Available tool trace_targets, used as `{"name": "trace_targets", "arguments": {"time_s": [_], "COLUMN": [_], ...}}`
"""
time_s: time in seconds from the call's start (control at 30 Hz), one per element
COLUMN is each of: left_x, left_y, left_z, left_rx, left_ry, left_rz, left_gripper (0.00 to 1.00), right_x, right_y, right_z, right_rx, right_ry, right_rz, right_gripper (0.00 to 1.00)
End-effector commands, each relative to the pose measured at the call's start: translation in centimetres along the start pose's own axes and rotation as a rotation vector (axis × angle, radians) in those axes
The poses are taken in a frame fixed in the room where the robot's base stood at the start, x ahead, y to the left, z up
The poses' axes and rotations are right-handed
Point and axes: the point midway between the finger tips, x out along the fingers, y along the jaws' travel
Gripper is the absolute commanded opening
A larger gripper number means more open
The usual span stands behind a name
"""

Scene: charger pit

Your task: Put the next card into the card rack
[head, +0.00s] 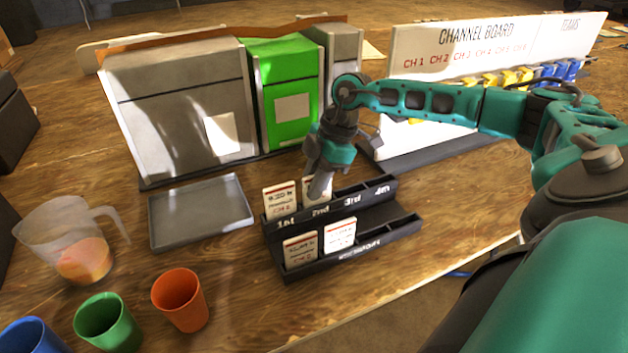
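The black card rack (405,226) stands on the wooden table with two tiers. Its upper tier is labelled 1st, 2nd, 3rd and 4th. One white card with red print (281,203) stands upright in the 1st place. Another card (308,196) is at the 2nd place, partly covered by my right gripper (320,188). Two more cards, a left one (300,251) and a right one (340,233), stand in the lower tier. The 3rd and 4th places look empty. My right gripper points down at the 2nd card; its far finger is hidden. My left gripper is out of view.
A grey tray (155,232) lies left of the rack. A clear jug (40,225) and orange (181,300), green (108,323) and blue (32,338) cups stand at the left. Grey (180,105) and green (285,80) bins and the channel board (470,40) stand behind.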

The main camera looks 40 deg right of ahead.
Motion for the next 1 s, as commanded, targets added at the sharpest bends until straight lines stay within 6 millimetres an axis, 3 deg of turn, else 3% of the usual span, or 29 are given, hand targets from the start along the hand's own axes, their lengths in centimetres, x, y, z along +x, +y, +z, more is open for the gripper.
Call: {"name": "trace_targets", "arguments": {"time_s": [0.2, 0.53, 1.0], "left_x": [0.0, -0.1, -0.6], "left_y": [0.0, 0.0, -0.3], "left_z": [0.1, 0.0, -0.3], "left_rx": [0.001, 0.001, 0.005], "left_ry": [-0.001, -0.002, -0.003], "left_rz": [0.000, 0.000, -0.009], "left_gripper": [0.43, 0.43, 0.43], "right_x": [0.0, -0.9, -10.3], "right_y": [0.0, 0.1, 0.1], "right_z": [0.0, 0.0, -0.1], "right_rx": [0.000, 0.000, 0.000], "right_ry": [0.000, -0.001, 0.001], "right_rz": [0.000, 0.002, 0.003], "right_gripper": [0.42, 0.42, 0.42]}}
